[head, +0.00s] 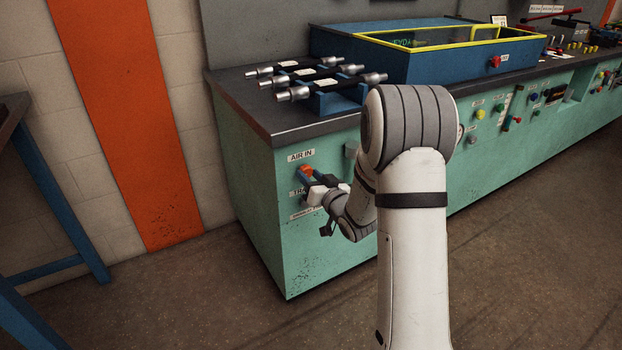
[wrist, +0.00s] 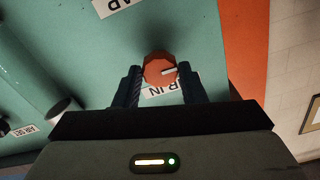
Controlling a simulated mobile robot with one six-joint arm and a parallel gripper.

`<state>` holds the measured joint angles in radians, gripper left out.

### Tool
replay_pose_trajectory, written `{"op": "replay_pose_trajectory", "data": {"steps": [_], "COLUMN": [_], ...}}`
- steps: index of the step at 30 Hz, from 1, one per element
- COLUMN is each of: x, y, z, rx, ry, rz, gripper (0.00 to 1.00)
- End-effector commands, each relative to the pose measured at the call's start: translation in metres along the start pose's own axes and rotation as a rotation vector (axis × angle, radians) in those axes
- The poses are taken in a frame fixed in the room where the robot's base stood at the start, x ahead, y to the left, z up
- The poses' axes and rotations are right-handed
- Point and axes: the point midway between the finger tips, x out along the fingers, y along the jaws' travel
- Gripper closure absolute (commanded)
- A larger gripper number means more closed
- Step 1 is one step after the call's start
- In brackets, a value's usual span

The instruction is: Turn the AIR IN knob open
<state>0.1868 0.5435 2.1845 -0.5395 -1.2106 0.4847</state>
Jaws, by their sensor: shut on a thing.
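The AIR IN knob (wrist: 158,67) is orange-red and faceted, with a short white mark on its face. It sits on the green bench panel (wrist: 100,60), beside the AIR IN label (wrist: 165,91), which is partly covered by my gripper. In the head view the orange knob (head: 305,171) is just below its label (head: 301,156). My gripper (wrist: 159,72) has one finger on each side of the knob and is shut on it. In the head view my gripper (head: 312,184) is at the panel, and the fingertips are hard to make out.
Another label (wrist: 120,6) and a dark round part (wrist: 62,108) are on the panel nearby. Open floor lies in front.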

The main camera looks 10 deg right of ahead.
Motion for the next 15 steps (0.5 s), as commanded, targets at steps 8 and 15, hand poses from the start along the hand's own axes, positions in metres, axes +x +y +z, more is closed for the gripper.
{"op": "replay_pose_trajectory", "data": {"steps": [8,15], "x": [0.0,0.0], "y": [0.0,0.0], "z": [-0.0001,-0.0001], "rx": [0.001,0.0], "ry": [0.0,0.0], "rz": [0.0,0.0], "gripper": [0.51,0.41]}}
